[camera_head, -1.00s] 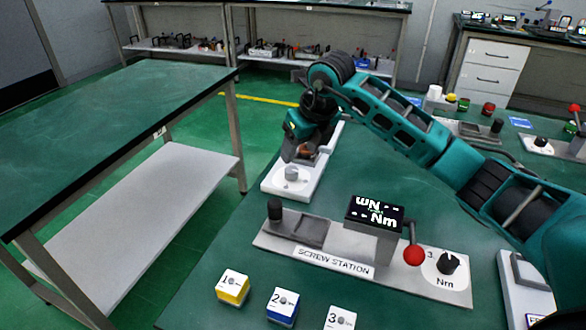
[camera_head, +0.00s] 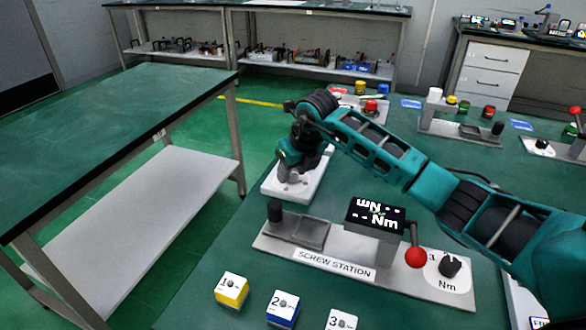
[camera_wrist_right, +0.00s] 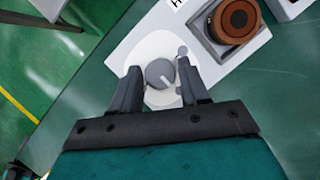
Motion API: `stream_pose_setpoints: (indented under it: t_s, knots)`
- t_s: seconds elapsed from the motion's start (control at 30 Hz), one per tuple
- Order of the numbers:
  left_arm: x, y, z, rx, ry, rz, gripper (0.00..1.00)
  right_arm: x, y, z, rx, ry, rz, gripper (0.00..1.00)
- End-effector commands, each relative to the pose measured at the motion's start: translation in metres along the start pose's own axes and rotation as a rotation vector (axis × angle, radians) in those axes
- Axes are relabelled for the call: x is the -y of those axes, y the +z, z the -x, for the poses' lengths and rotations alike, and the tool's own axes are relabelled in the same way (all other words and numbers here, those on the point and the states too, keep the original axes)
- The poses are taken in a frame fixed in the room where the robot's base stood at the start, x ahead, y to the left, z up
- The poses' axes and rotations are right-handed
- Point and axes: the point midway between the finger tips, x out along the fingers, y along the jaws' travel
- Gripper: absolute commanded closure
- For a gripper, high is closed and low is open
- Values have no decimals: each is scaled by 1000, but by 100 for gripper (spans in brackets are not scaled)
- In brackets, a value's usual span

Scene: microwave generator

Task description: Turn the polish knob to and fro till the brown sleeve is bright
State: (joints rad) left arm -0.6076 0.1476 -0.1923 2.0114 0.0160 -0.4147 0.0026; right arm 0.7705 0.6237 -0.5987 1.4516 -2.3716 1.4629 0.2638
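The grey polish knob (camera_wrist_right: 160,73), with a light pointer line, sits on a white round dial on a white board (camera_wrist_right: 130,42). In the head view the board (camera_head: 273,188) lies at the table's far left edge. The brown sleeve (camera_wrist_right: 234,20) stands in a square grey holder on the same board; my arm hides it in the head view. My right gripper (camera_head: 293,178) is over the knob end of the board. In the wrist view its open fingers (camera_wrist_right: 159,70) are on both sides of the knob, with gaps visible. My left gripper is out of view.
A screw station (camera_head: 290,245) with a display and a red-ball lever (camera_head: 415,257) stands nearer on the table. Several numbered blocks, one yellow-sided (camera_head: 231,289), stand in front. Another station (camera_head: 460,130) is at the far right. An aisle separates the left table (camera_head: 110,100).

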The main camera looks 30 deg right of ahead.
Motion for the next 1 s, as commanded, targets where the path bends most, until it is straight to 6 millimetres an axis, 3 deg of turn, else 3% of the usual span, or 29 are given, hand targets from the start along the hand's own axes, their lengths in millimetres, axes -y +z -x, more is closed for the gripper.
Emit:
stream_pose_setpoints:
  t_s: [0.4, 0.73, 1.0]
  knots:
    - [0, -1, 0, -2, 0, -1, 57, 0, 0, 0, 1, 0, 0, 95]
    - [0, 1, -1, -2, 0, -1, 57, 1, 0, 0, 1, 18, 46, 95]
    - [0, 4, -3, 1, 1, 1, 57, 3, 1, 0, 2, 84, 207, 95]
